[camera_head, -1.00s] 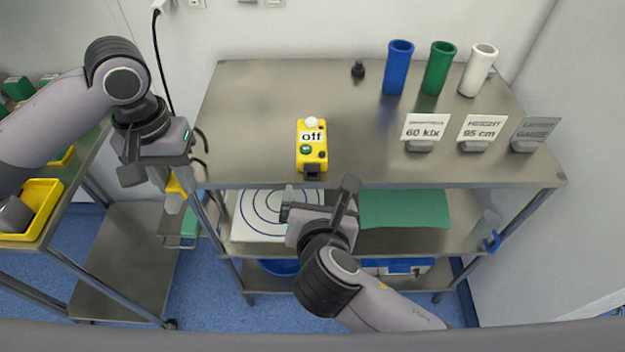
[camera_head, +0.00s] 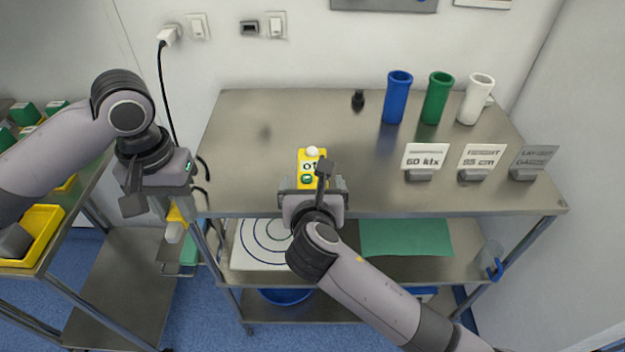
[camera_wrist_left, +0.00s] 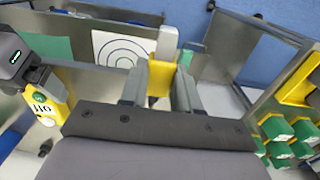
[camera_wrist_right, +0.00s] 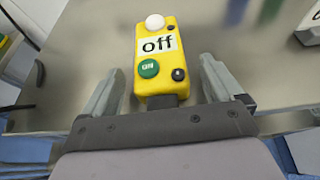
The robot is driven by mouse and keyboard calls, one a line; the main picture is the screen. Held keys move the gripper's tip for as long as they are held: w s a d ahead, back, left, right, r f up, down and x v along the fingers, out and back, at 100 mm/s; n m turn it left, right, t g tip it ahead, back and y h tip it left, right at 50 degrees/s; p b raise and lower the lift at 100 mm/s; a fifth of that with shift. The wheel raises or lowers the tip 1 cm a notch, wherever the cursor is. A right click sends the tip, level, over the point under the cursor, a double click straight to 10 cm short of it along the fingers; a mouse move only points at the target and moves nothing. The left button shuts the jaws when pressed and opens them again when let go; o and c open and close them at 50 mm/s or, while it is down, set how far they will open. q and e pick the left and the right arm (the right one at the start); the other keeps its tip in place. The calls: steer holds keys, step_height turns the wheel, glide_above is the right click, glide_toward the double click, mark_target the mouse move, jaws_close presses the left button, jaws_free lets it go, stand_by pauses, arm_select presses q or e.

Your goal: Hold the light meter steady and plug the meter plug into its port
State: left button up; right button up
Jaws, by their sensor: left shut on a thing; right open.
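The light meter (camera_head: 305,155) is a yellow box lying near the front edge of the metal table. In the right wrist view the light meter (camera_wrist_right: 158,70) shows a display reading "off", a green ON button, a white dome and a dark block at its near end. My right gripper (camera_head: 313,188) is open, with one finger on each side of the meter's near end. My left gripper (camera_head: 172,212) is off the table's left edge, shut on a yellow piece with a pale end, seemingly the meter plug (camera_wrist_left: 160,78). The port itself is not clearly visible.
Blue (camera_head: 397,98), green (camera_head: 437,98) and white (camera_head: 474,100) tubes stand at the back right. Signs, including "60 klx" (camera_head: 424,157), stand before them. A small black object (camera_head: 358,99) lies at the back. The table's left part is clear. A black cable (camera_head: 163,90) hangs from a wall socket.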

steer(key=shift+x, duration=1.2)
steer(key=c, duration=1.2)
steer(key=o, duration=0.3)
arm_select(q)
steer(key=o, duration=0.5)
arm_select(e)
steer(key=c, duration=0.4)
arm_select(q)
jaws_close()
